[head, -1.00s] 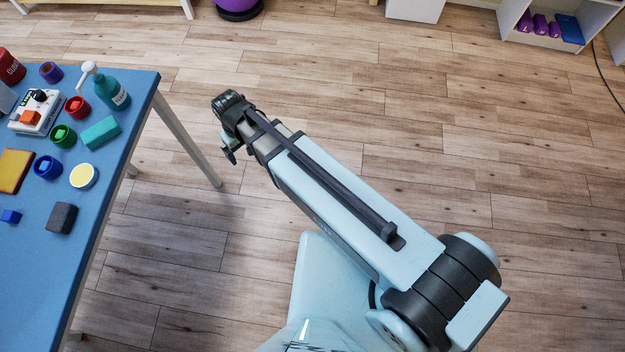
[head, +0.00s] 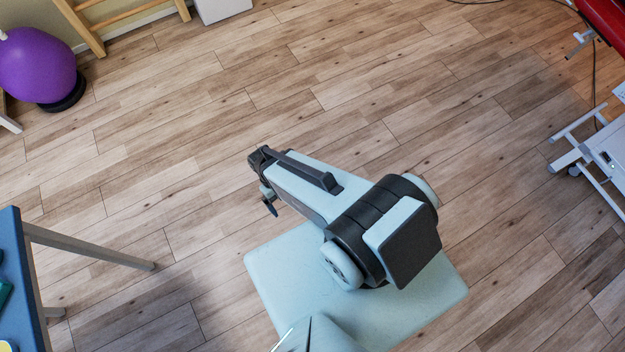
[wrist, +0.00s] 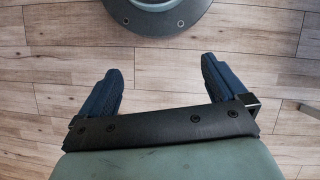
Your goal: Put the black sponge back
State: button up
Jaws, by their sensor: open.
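The black sponge shows in neither current view. In the head view, only the right edge of the blue table (head: 12,235) shows at the far left, with a bit of a teal thing on it. My gripper (wrist: 160,68) is open and empty in the wrist view, its two dark blue fingers apart over the wood floor. In the head view its end (head: 268,203) is small and partly hidden by my folded arm, well to the right of the table.
A purple ball (head: 38,65) rests on a dark ring at the upper left, near wooden bars (head: 85,25) and a white box (head: 222,9). A red padded thing (head: 606,18) and a white metal frame (head: 575,150) stand at the right. The floor between is clear.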

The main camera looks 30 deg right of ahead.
jog(key=s+d+f+m+g+y, duration=0.1)
jog(key=s+d+f+m, duration=0.1)
jog(key=s+d, duration=0.4)
jog(key=s, duration=0.3)
jog(key=shift+d+f+g, duration=0.15)
jog(key=shift+f+g, duration=0.15)
jog(key=shift+g, duration=0.1)
jog(key=shift+s, duration=0.1)
dwell(0.4)
